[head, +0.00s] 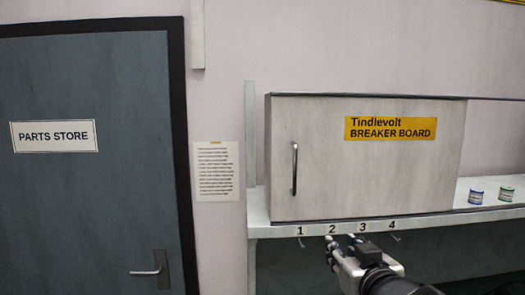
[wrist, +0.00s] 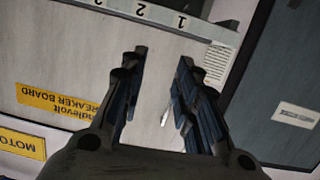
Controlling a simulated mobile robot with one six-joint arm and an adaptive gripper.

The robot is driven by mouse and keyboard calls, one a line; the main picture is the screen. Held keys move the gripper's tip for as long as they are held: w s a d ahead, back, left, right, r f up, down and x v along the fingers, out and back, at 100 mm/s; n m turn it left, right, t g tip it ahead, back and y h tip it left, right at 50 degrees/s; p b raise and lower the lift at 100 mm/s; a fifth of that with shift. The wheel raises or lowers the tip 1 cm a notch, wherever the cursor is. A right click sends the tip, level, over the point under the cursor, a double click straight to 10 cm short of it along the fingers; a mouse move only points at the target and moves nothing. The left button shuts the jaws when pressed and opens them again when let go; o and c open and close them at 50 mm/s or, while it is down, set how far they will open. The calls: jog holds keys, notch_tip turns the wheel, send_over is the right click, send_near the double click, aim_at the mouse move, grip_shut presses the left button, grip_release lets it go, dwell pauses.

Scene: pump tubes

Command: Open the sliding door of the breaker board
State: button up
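The pale sliding door (head: 370,175) of the breaker board covers the left and middle of the cabinet. It bears a yellow "Tindlevolt BREAKER BOARD" label (head: 390,129). Its upright metal bar handle (head: 294,168) is near the door's left edge. My gripper (head: 341,240) is open and empty, below and to the right of the handle, over the shelf's numbered front edge. In the wrist view, the picture is turned over, and my open fingers (wrist: 162,62) frame the door face. A silver piece, apparently the handle (wrist: 167,116), shows beside the right finger, partly hidden; contact cannot be told.
The shelf edge (head: 440,226) carries number labels 1 to 4 with small hooks beneath. A closed "PARTS STORE" door (head: 90,210) and a paper notice (head: 216,171) are at left.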

aim_at(296, 170)
jog(key=w+a+r+n+t+y+p, duration=0.1)
jog(key=w+r+y+p, duration=0.15)
jog(key=r, duration=0.35)
jog(key=w+a+r+n+t+y+p, duration=0.1)
jog(key=a+r+y+p, duration=0.1)
jog(key=r+p, duration=0.25)
jog(key=shift+h, duration=0.25)
jog(key=w+a, duration=0.1)
jog(key=w, duration=0.4)
jog(key=w+a+p, duration=0.1)
jog(key=w, duration=0.5)
jog(key=w+a+r+p, duration=0.1)
jog(key=w, duration=0.5)
jog(key=shift+a, duration=0.2)
jog(key=shift+c, duration=0.3)
grip_shut()
